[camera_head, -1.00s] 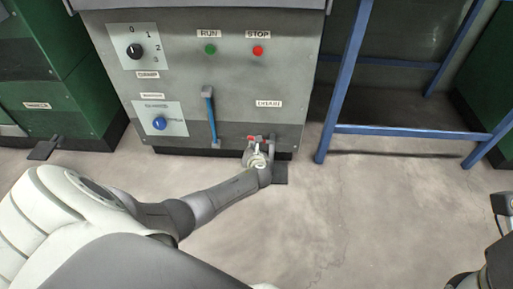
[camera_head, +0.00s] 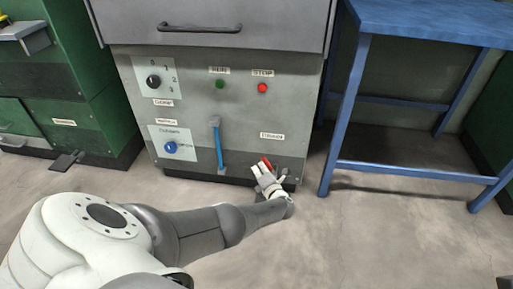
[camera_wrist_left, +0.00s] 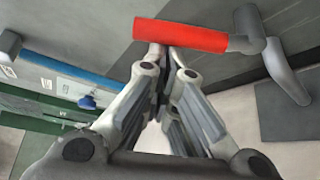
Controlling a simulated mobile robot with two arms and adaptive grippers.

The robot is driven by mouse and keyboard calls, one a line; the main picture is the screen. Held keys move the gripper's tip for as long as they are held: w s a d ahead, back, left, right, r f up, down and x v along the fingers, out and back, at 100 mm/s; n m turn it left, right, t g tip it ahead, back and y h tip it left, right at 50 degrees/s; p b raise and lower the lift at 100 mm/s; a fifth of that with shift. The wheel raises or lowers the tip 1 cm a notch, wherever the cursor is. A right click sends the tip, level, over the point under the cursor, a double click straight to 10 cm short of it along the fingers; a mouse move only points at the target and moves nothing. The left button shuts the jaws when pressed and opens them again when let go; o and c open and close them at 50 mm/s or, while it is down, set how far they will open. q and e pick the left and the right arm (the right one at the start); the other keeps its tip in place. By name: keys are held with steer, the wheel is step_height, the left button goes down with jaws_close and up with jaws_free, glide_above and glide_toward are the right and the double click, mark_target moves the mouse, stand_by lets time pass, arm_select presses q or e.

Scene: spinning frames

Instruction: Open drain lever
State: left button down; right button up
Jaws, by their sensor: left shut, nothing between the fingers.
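The drain lever has a red handle (camera_head: 265,163) low on the right of the grey machine's front, below a white label (camera_head: 272,136). In the left wrist view, the red handle (camera_wrist_left: 180,36) lies across the top on a grey bent pipe (camera_wrist_left: 275,62). My left gripper (camera_head: 262,172) is at the handle in the head view, partly covering it. In the wrist view the fingers of my left gripper (camera_wrist_left: 163,52) are shut with nothing between them, tips at the handle's lower edge. I cannot tell whether they touch it. My right gripper does not show.
The machine front (camera_head: 235,110) carries a blue vertical lever (camera_head: 218,145), a black knob (camera_head: 153,81), a blue knob (camera_head: 171,147), and green and red buttons. A blue table frame (camera_head: 345,125) stands to the right. A green cabinet (camera_head: 75,90) stands left. The floor in front is open.

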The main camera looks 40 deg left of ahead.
mark_target(266, 163)
arm_select(q)
steer(key=shift+w+d+r+m, duration=0.25)
steer(key=shift+d+r+m, duration=0.1)
steer(key=shift+d+m, duration=0.05)
steer(key=shift+w+d+r+y, duration=0.15)
steer(key=shift+w+d+r, duration=0.15)
steer(key=shift+d, duration=0.2)
steer(key=shift+w+d+r+y, duration=0.15)
steer(key=shift+w+d+r, duration=0.15)
steer(key=shift+d, duration=0.15)
steer(key=shift+w+d, duration=0.1)
steer(key=shift+d, duration=0.05)
stand_by(0.3)
